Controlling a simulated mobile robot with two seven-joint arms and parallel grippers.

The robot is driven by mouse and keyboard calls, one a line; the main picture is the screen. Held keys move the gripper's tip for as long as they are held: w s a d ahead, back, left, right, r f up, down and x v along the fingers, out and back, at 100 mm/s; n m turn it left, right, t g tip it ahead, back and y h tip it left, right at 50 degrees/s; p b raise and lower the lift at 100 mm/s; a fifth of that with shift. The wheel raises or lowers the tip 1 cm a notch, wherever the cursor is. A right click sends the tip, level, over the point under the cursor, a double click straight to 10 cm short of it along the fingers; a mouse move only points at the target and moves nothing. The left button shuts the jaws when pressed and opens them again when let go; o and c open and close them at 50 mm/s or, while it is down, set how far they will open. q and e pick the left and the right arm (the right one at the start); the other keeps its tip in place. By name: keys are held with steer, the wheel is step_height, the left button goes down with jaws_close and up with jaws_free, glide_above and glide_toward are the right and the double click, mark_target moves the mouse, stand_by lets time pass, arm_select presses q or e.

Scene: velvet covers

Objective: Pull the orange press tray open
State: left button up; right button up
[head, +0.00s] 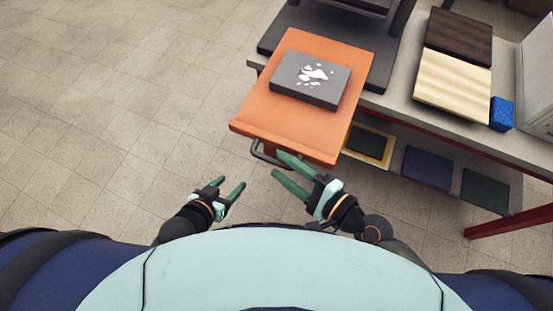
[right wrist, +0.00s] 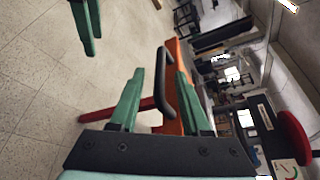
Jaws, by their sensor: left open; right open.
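The orange press tray (head: 262,110) sticks out from the dark press base (head: 378,75), past the table's front edge. A grey block (head: 310,80) with white splotches lies on it. The tray's dark bar handle (head: 257,153) is on its front face, partly hidden by my right gripper (head: 277,163). In the right wrist view the handle (right wrist: 160,85) appears between the open fingers of my right gripper (right wrist: 160,74); I cannot tell whether they touch it. The tray's orange edge (right wrist: 178,75) shows behind. My left gripper (head: 231,183) is open and empty, left of the handle and apart from it.
The grey table (head: 400,105) holds a dark brown board (head: 458,37), a cream board (head: 452,82) and a blue block (head: 502,114). A lower shelf under it holds several coloured panels, including a blue one (head: 427,167). The tiled floor (head: 110,110) to the left is clear.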

steer(key=v, duration=0.4)
steer(key=shift+s+d+r+b, duration=0.1)
steer(key=shift+s+d+b, duration=0.05)
steer(key=shift+d+b, duration=0.15)
steer(key=shift+a, duration=0.1)
stand_by(0.4)
